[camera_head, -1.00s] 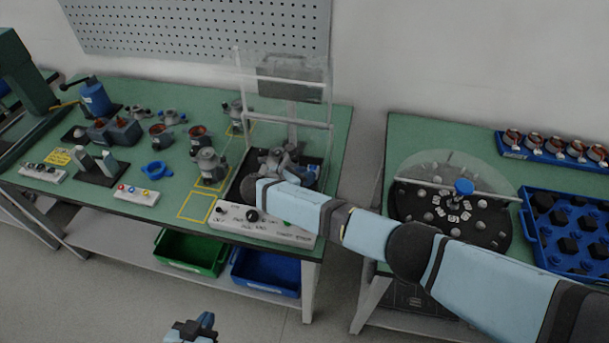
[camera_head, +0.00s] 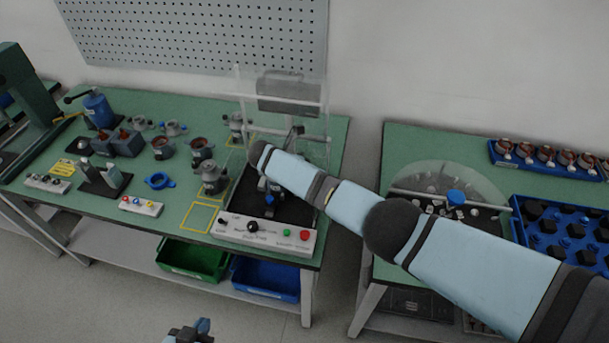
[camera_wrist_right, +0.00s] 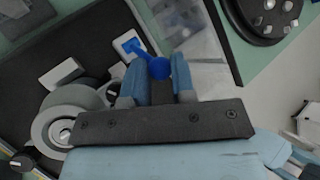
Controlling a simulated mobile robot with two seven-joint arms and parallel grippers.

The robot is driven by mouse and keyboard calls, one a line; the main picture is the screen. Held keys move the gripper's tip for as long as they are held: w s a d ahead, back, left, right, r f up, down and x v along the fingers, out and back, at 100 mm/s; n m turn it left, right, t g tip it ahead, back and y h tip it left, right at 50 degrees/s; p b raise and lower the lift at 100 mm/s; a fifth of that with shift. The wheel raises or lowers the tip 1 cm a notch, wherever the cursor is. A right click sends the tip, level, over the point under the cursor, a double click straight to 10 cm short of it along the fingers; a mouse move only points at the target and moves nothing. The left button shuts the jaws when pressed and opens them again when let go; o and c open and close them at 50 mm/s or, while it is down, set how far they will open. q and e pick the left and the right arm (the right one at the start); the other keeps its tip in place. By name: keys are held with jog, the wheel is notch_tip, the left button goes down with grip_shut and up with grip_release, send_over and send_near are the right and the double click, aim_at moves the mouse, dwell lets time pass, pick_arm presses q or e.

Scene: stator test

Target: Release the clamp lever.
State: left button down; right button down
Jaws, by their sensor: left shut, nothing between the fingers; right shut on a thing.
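The clamp lever (camera_wrist_right: 159,68) shows in the right wrist view as a blue ball knob on a blue arm, which runs to a blue and white block. My right gripper (camera_wrist_right: 158,78) is shut on the lever, its two blue fingers on either side of the knob. A grey round motor part (camera_wrist_right: 62,128) sits beside it on the dark plate. My left gripper (camera_head: 190,331) is shut and empty at the bottom edge, away from the benches.
The station's control panel (camera_head: 266,234) has a knob and green and red buttons. A clear guard (camera_head: 314,112) stands raised behind my right arm. Grey motor housings (camera_head: 212,178) stand left of the station. A round turntable (camera_head: 455,215) and blue trays (camera_head: 570,238) are on the right bench.

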pick_arm(q)
jog(key=shift+f, duration=0.1)
pick_arm(e)
jog(key=shift+w+d+r+g, duration=0.1)
jog(key=shift+w+r+g, duration=0.05)
jog(key=shift+w+g, duration=0.15)
pick_arm(q)
jog(key=shift+w, duration=0.3)
pick_arm(e)
jog(key=c, duration=0.9)
grip_release()
jog(key=shift+s, duration=0.1)
jog(key=shift+c, duration=0.2)
pick_arm(q)
jog(key=shift+s+d+r, duration=0.1)
jog(key=shift+r, duration=0.1)
jog(key=shift+s+f, duration=0.1)
jog(key=shift+s, duration=0.05)
pick_arm(e)
jog(key=shift+s, duration=0.15)
